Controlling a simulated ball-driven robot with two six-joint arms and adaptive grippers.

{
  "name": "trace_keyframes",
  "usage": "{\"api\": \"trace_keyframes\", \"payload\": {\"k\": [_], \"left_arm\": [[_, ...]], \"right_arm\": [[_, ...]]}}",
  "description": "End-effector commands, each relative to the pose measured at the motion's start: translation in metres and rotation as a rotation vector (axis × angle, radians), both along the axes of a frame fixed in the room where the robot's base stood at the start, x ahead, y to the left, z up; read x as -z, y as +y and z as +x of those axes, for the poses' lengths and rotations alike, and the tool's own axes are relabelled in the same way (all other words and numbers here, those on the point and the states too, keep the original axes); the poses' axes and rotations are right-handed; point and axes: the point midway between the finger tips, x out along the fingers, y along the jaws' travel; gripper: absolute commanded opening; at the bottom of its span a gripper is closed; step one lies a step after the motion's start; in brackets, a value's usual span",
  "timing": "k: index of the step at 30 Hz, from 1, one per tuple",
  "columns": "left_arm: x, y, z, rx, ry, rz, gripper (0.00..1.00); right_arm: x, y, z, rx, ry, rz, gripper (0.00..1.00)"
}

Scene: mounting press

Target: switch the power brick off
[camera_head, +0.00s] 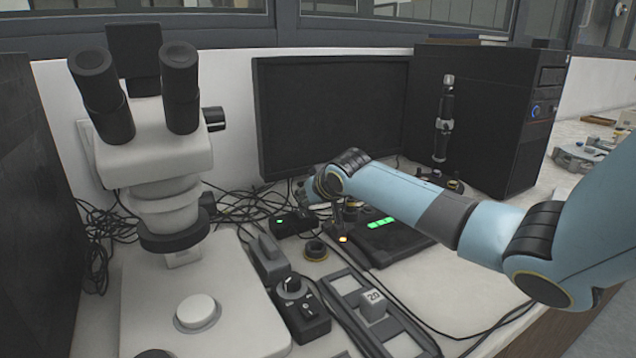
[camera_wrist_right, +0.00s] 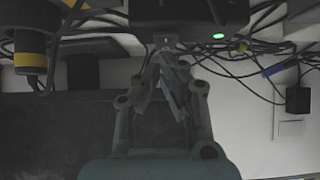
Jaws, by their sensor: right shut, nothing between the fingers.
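The power brick (camera_head: 290,223) is a small black box with a lit green light, on the bench among cables behind the microscope's base. In the wrist view the power brick (camera_wrist_right: 190,12) is at the top edge, its green light lit. My right gripper (camera_head: 303,196) is just above and behind the brick, partly hidden by its own wrist. In the wrist view my right gripper (camera_wrist_right: 165,48) is shut and empty, its tips close to a small pale part at the brick's side; I cannot tell whether they touch. My left gripper is out of view.
A white microscope (camera_head: 158,170) stands at left. A monitor (camera_head: 325,110) and a black computer tower (camera_head: 490,115) stand behind. A black device with green displays (camera_head: 380,223) lies under my right arm. Tangled cables (camera_head: 235,205) lie left of the brick.

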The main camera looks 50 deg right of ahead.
Motion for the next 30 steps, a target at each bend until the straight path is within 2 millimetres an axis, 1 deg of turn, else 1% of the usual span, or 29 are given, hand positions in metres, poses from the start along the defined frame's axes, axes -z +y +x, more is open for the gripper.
{"api": "trace_keyframes", "payload": {"k": [1,4,5,6,9,15,21,30], "left_arm": [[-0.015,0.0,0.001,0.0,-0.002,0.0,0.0],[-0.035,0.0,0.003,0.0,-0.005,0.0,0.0],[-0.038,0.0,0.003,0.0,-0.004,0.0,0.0],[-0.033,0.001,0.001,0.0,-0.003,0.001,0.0],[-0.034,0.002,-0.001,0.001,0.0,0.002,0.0],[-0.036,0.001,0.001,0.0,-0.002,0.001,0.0],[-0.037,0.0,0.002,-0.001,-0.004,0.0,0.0],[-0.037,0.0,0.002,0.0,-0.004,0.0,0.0]], "right_arm": [[-0.016,0.0,0.002,0.0,-0.002,0.001,0.0],[-0.036,-0.001,0.004,0.0,-0.003,0.0,0.0],[-0.04,-0.001,0.002,-0.001,-0.004,-0.001,0.0],[-0.041,0.001,-0.008,-0.004,-0.001,-0.006,0.0],[-0.053,0.007,-0.027,-0.005,-0.001,-0.007,0.0],[-0.077,0.017,-0.056,-0.005,-0.001,-0.006,0.0],[-0.088,0.021,-0.07,-0.003,-0.002,-0.003,0.0],[-0.09,0.022,-0.071,-0.001,-0.003,0.0,0.0]]}}
